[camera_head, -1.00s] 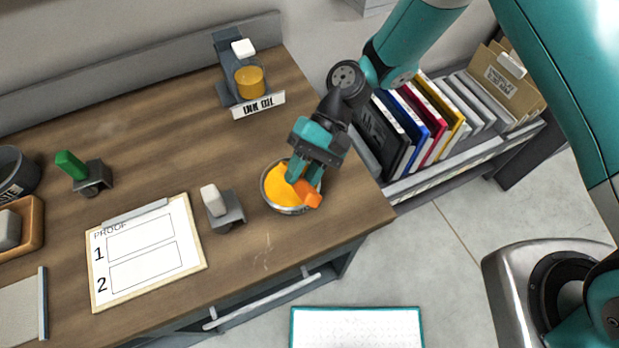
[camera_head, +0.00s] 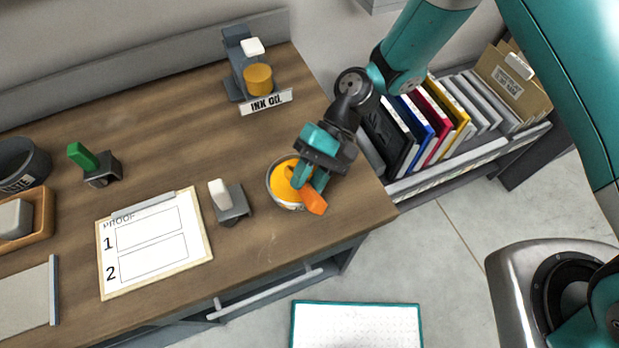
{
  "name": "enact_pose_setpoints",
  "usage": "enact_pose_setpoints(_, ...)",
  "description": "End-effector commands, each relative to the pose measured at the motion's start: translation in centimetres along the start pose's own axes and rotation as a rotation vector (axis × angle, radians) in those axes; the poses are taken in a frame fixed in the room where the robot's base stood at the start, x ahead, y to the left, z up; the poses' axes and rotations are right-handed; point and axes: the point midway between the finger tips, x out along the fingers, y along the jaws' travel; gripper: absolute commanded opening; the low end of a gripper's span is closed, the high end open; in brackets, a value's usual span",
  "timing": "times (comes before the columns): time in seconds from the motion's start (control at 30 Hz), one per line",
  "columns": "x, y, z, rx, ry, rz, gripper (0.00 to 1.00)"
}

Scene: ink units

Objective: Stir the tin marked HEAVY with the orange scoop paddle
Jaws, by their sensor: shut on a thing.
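A round metal tin (camera_head: 272,197) of yellow-orange ink stands near the front right of the wooden desk. No marking on it is readable. My gripper (camera_head: 310,178) is directly over the tin's right side, pointing down, with its jaws shut on the orange scoop paddle (camera_head: 314,201). The paddle's orange part shows tilted at the tin's front right rim. Its lower end is hidden, so I cannot tell how deep it is in the ink.
A grey holder with a white-topped piece (camera_head: 228,203) stands close left of the tin. The PROOF clipboard (camera_head: 155,245) lies farther left. An INK OIL stand (camera_head: 258,85) is at the back. The desk's right edge is close to the tin.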

Motion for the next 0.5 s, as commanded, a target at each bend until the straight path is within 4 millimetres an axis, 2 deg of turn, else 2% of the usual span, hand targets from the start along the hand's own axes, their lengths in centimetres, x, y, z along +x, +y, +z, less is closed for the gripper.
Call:
enact_pose_setpoints(0.23, -0.2, -0.3, 0.3, -0.001, 0.0, 0.0, 0.0)
enact_pose_setpoints(0.5, -2.1, -2.2, 2.2, -0.001, 0.0, 0.0, 0.0)
